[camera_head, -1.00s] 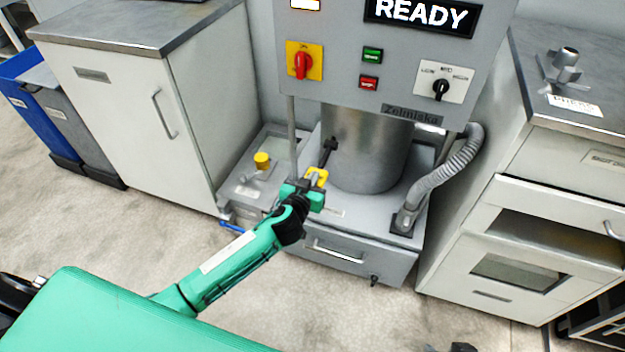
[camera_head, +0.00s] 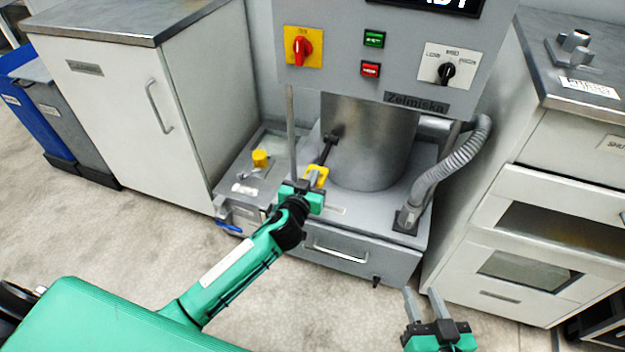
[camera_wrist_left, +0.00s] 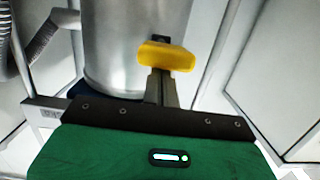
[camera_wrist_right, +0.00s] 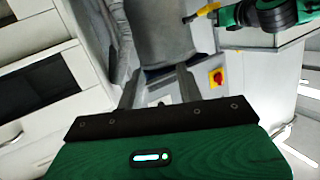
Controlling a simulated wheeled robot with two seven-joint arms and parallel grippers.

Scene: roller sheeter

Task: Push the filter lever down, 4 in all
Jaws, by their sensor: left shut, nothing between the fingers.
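The filter lever is a black rod (camera_head: 328,148) at the front left of the steel cylinder (camera_head: 368,140), with a yellow grip (camera_head: 316,175) at its near end. My left gripper (camera_head: 313,183) is at the yellow grip. In the left wrist view its fingers (camera_wrist_left: 162,84) are shut together with nothing between them, and their tips meet the edge of the yellow grip (camera_wrist_left: 168,56); contact is not certain. My right gripper (camera_head: 424,298) is open and empty low at the right, in front of the machine. The right wrist view shows its fingers (camera_wrist_right: 158,88) apart.
A red-and-yellow switch (camera_head: 303,46), green and red buttons and a dial (camera_head: 446,72) are on the machine's front. A grey hose (camera_head: 455,165) runs down at its right. Cabinets stand on both sides. A drawer (camera_head: 345,252) is below. The floor in front is clear.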

